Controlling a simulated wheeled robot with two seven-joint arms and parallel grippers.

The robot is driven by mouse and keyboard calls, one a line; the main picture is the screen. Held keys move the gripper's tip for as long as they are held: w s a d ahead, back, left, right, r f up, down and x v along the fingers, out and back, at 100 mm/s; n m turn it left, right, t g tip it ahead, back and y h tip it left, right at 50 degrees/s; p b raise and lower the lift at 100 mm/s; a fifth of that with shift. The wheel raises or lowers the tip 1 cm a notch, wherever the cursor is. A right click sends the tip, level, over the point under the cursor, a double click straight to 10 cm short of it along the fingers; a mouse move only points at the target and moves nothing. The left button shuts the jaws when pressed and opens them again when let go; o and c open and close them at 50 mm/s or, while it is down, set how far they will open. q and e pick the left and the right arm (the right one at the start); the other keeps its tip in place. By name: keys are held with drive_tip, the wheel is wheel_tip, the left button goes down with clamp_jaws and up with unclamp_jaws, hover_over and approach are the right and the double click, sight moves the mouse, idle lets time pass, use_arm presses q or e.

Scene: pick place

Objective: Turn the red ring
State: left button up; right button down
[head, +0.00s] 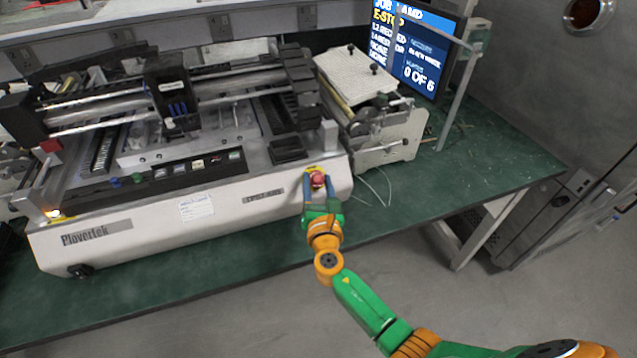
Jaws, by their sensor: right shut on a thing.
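A red round knob (318,179), which looks like the red ring, sits on a yellow backing at the right front corner of the white Plovertek machine (150,238). My right gripper (319,188) reaches it from below, with one blue finger on each side. The fingers are shut on the red ring, and the ring stays on the machine's front. The fingers hide its left and right sides. My left gripper is not in view.
A monitor (415,48) showing "E-STOP" stands at the back right. A smaller white machine (385,130) is right of the Plovertek machine.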

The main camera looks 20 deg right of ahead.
drive_tip(key=shift+a+m+g+h, duration=0.1)
drive_tip(key=shift+m+g+h, duration=0.3)
drive_tip(key=shift+m+h, duration=0.75)
drive_tip(key=shift+m, duration=0.45)
drive_tip(key=c, duration=0.5)
unclamp_jaws()
drive_tip(key=shift+o, duration=1.1)
drive_tip(key=shift+w, duration=0.1)
drive_tip(key=v, duration=0.7)
drive_tip(key=shift+r, duration=0.1)
